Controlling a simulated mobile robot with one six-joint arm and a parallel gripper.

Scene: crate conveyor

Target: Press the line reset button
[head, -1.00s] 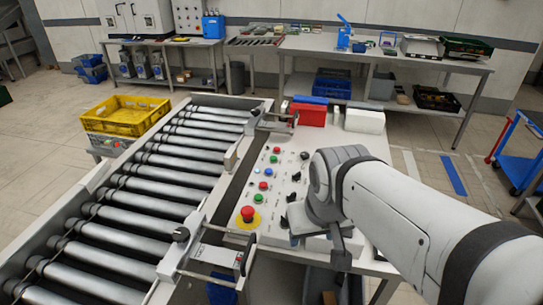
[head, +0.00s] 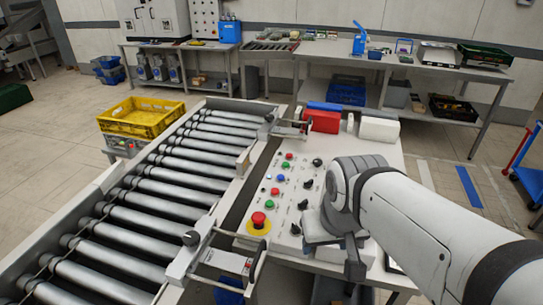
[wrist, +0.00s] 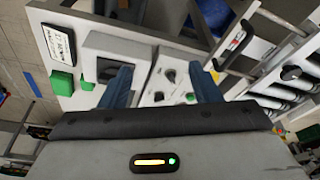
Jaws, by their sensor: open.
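The control panel (head: 262,173) lies beside the roller conveyor. It carries a red mushroom button on a yellow base (head: 258,221), a blue button (head: 281,180), green and red buttons, white ones and several black knobs. The labels are too small to read, so I cannot tell which is line reset. My gripper shows in the wrist view (wrist: 162,82), with two blue fingers apart and nothing between them. In the head view it is mostly hidden behind my wrist, over the panel's near right side. The wrist view shows black knobs (wrist: 169,75) beyond the fingers.
The roller conveyor (head: 150,190) runs along the panel's left, with clamp-like metal fittings (head: 205,255) at its edge. A red box (head: 322,121) and a white box (head: 379,130) stand behind the panel. A yellow crate (head: 135,115) is at the left.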

